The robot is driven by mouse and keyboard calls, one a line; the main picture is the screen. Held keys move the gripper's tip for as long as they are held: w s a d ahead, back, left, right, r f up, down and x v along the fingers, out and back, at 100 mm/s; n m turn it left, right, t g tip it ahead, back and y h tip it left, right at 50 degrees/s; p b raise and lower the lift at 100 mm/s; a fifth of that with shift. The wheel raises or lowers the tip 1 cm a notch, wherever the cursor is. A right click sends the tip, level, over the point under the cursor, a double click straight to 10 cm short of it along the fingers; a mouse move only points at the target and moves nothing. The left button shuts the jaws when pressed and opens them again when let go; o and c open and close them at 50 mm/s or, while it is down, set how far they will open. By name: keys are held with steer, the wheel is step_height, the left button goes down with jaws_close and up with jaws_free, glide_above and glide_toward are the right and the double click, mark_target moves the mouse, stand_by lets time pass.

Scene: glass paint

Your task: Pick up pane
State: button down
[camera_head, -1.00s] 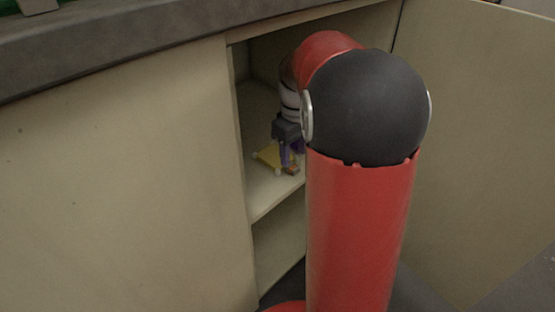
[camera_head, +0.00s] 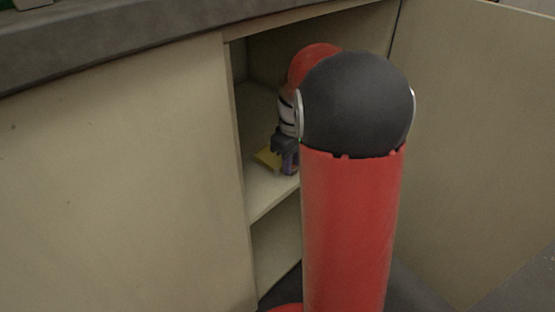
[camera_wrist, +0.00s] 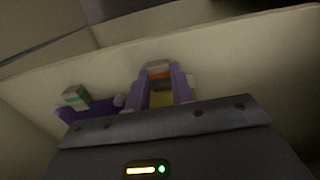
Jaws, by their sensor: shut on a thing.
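The pane, a small flat yellow piece (camera_head: 267,158), is on the shelf inside the open cabinet in the head view. My gripper (camera_head: 290,168) is down at its right side, with purple fingers. In the wrist view, my gripper (camera_wrist: 160,88) is shut, with yellow (camera_wrist: 160,99) and a small orange-brown part showing between its fingers. I take this to be the pane; its outline is mostly hidden by the fingers and the gripper body. I cannot tell whether it is clear of the shelf.
The cabinet shelf (camera_head: 262,200) has a side wall at left and an open door (camera_head: 470,150) at right. A purple piece with a grey-green block (camera_wrist: 76,97) lies left of my fingers in the wrist view. A grey countertop (camera_head: 110,35) runs above.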

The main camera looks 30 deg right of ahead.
steer(key=shift+r, duration=0.8)
step_height(320, 180, up, 2)
steer(key=shift+r+p, duration=0.2)
steer(key=shift+p, duration=0.2)
steer(key=s+d+r+p, duration=0.1)
steer(key=s+d, duration=0.2)
steer(key=s, duration=0.5)
steer(key=s+d+r, duration=0.1)
steer(key=s+d, duration=0.2)
steer(key=s, duration=0.6)
steer(key=shift+r+p, duration=0.25)
steer(key=shift+p, duration=0.15)
steer(key=shift+w, duration=0.15)
